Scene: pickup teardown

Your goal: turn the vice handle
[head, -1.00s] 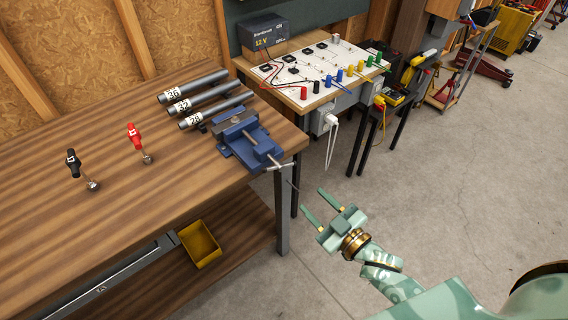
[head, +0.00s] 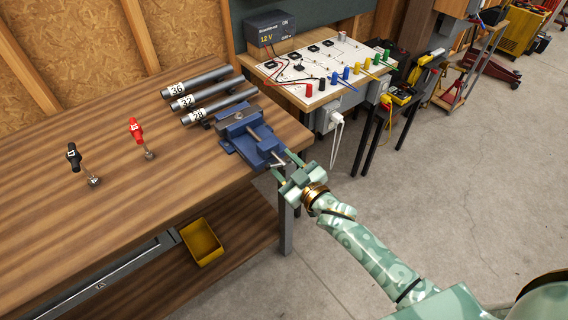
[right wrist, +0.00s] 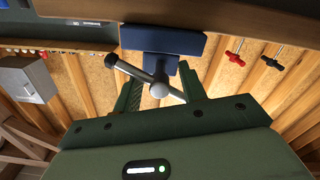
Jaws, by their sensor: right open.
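The blue vice (head: 250,138) is mounted at the right front corner of the wooden workbench. Its handle, a grey bar with ball ends, shows clearly in the right wrist view as the vice handle (right wrist: 138,74). It lies tilted across the space between my fingers. My right gripper (head: 282,164) is open at the front of the vice, its fingers pointing at it. In the right wrist view the two fingers of my right gripper (right wrist: 162,95) stand on either side of the screw end. I cannot tell whether a finger touches the handle. My left gripper is not in view.
Several numbered grey tubes (head: 212,92) lie behind the vice. A yellow bin (head: 202,243) sits on the lower shelf. A circuit board table (head: 300,95) stands behind right.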

